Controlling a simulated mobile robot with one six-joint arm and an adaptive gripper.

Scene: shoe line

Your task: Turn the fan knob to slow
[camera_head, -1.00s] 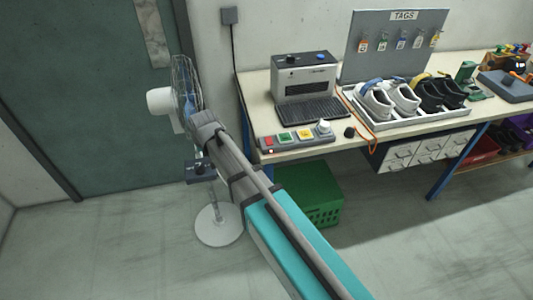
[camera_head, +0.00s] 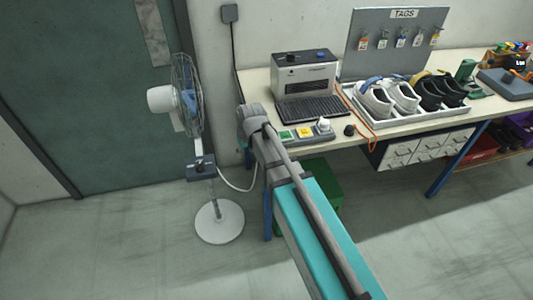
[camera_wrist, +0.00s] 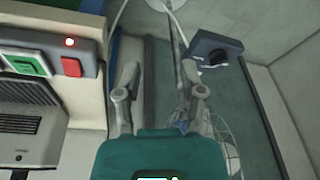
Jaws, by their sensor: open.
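The standing fan (camera_head: 187,97) is by the door, with a white motor housing, a wire cage and a round white base. Its dark blue control box (camera_head: 200,168) sits on the pole and carries a dark knob (camera_head: 199,163); I cannot read the knob's setting. In the wrist view the control box (camera_wrist: 215,47) is at upper right, beyond the right finger, with the knob (camera_wrist: 218,57) facing my side. My gripper (camera_wrist: 161,78) is open and empty, apart from the box. In the head view my arm's end is right of the fan and the fingers cannot be made out.
The workbench (camera_head: 395,128) is right of the fan, with a button panel (camera_head: 305,132) at its near-left corner, close to my arm. A green crate (camera_head: 325,185) stands under it. A white cable (camera_head: 240,185) hangs between fan and bench. The floor left of the fan is clear.

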